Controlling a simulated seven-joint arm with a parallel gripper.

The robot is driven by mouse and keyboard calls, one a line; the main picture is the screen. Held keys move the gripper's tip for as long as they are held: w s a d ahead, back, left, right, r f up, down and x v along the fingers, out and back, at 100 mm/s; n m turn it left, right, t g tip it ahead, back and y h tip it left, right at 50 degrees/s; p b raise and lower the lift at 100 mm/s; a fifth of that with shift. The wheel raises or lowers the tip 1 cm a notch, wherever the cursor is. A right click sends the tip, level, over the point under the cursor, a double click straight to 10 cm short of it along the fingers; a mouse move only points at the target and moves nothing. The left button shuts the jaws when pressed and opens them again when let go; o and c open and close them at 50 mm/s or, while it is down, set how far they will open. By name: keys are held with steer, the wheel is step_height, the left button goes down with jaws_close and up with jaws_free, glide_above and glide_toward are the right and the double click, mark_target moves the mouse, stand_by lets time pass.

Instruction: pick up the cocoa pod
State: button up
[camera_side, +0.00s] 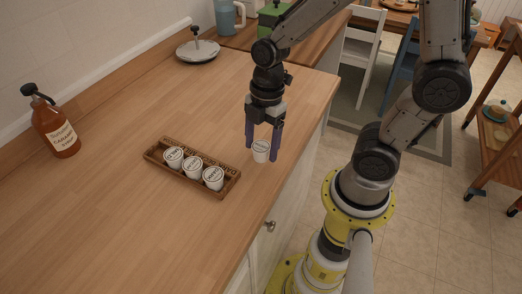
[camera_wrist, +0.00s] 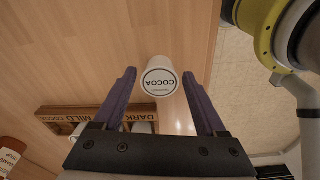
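The cocoa pod (camera_side: 261,151) is a small white cup standing upright on the wooden counter. Its lid reads COCOA in the wrist view (camera_wrist: 160,82). My gripper (camera_side: 262,149) points down with its two dark purple fingers open. In the wrist view the fingertips (camera_wrist: 159,75) lie to the left and right of the pod, with a gap on each side. I cannot tell exactly how far down the fingers reach beside it.
A wooden tray (camera_side: 235,185) with several slots stands left of the pod, holding three white pods (camera_side: 193,167). A brown syrup bottle (camera_side: 55,125) stands far left. The counter's edge is close on the right.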

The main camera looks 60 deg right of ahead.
steer(key=c, duration=1.1)
steer(key=shift+o, duration=0.2)
steer(key=shift+r, duration=0.1)
